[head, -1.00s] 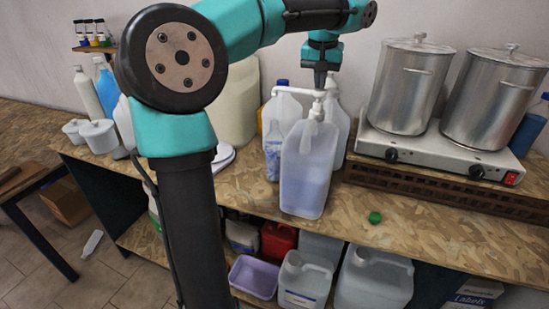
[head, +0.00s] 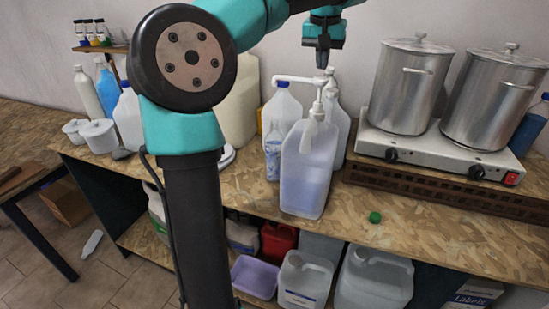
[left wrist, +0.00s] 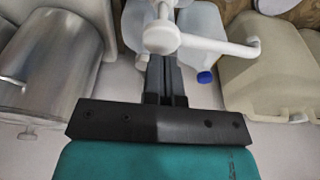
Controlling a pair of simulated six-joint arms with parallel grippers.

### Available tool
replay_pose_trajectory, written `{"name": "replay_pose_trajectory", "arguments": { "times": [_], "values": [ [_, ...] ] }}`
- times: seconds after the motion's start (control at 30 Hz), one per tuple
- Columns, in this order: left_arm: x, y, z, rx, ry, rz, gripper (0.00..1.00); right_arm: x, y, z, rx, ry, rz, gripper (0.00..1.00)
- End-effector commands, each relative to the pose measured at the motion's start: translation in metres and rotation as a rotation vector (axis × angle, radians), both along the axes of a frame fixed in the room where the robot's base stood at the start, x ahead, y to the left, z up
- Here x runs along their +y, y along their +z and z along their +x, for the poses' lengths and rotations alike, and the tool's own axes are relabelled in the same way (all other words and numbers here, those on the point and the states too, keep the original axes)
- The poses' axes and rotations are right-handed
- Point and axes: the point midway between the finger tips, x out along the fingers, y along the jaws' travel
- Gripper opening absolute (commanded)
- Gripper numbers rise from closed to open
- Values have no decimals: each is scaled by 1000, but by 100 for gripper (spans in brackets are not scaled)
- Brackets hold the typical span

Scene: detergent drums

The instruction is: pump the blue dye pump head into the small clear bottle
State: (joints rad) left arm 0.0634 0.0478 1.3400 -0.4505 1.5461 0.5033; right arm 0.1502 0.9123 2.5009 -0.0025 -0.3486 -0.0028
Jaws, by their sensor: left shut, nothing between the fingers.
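A white pump head (head: 317,80) stands raised on its stem above a tall translucent jug (head: 305,175) holding pale blue-violet liquid. Its spout points left, over a small clear bottle (head: 273,152) with bluish contents or markings that stands upright beside the jug. My left gripper (head: 322,64) is shut and empty, pointing down just above the pump head. In the left wrist view the pump head (left wrist: 161,37) is in front of my shut fingers (left wrist: 163,68), with its spout reaching right. The small bottle cannot be made out there. My right gripper is not in view.
Blue-capped jugs (head: 284,100) stand behind the pump jug. Two steel pots (head: 410,85) sit on a hot plate (head: 440,160) at right. Several containers stand at left and on the lower shelf.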

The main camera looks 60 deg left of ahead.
Motion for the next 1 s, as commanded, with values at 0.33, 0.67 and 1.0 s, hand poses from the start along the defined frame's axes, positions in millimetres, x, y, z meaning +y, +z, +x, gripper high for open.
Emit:
{"name": "replay_pose_trajectory", "arguments": {
  "times": [0.33, 0.67, 1.0],
  "values": [
    [0, -2, 0, 0, 0, 0, 0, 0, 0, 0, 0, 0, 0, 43],
    [0, -16, 0, 0, 1, 1, 0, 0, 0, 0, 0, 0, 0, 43],
    [0, -32, 0, 2, 0, 0, 0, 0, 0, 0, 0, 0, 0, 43]
  ]
}}
